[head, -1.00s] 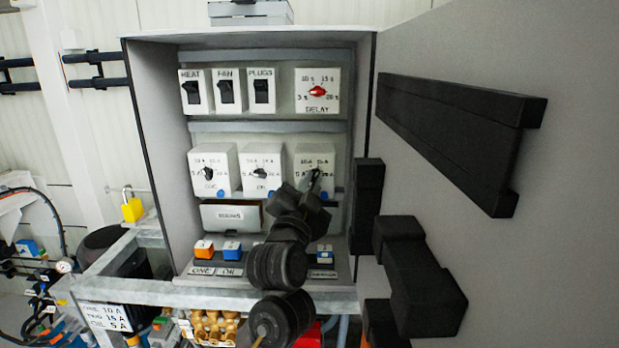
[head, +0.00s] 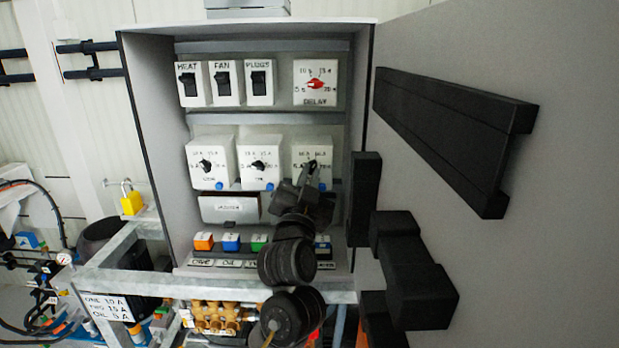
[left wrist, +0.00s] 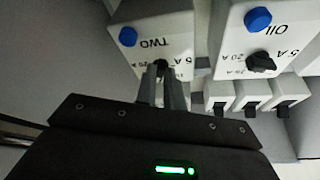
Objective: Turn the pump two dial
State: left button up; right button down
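The pump two dial is a small black knob (left wrist: 160,64) on a white box marked TWO (left wrist: 152,38) in the left wrist view, where the lettering is upside down. In the head view this is the right-hand box (head: 312,150) of the middle row, its lower part hidden by my gripper. My left gripper (head: 311,174) is at the front of this box. Its two fingers (left wrist: 163,80) are close together on either side of the knob and appear shut on it. The dial's exact setting is hard to read. My right gripper is not in view.
The OIL dial box (head: 259,163) and ONE dial box (head: 210,163) stand to the left. Switches (head: 225,84) and a DELAY dial (head: 316,84) are above. The open door (head: 540,230) bounds the right side.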

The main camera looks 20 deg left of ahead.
pick_arm(q)
jog(key=o, duration=0.5)
jog(key=shift+c, duration=0.2)
jog(key=shift+s+f+p, duration=0.15)
jog(key=shift+s+p, duration=0.25)
jog(key=shift+s, duration=0.1)
jog(key=p+v, duration=0.3)
jog(key=v, duration=0.6)
jog(key=shift+s, duration=0.4)
jog(key=shift+d+f, duration=0.15)
jog(key=shift+f, duration=0.05)
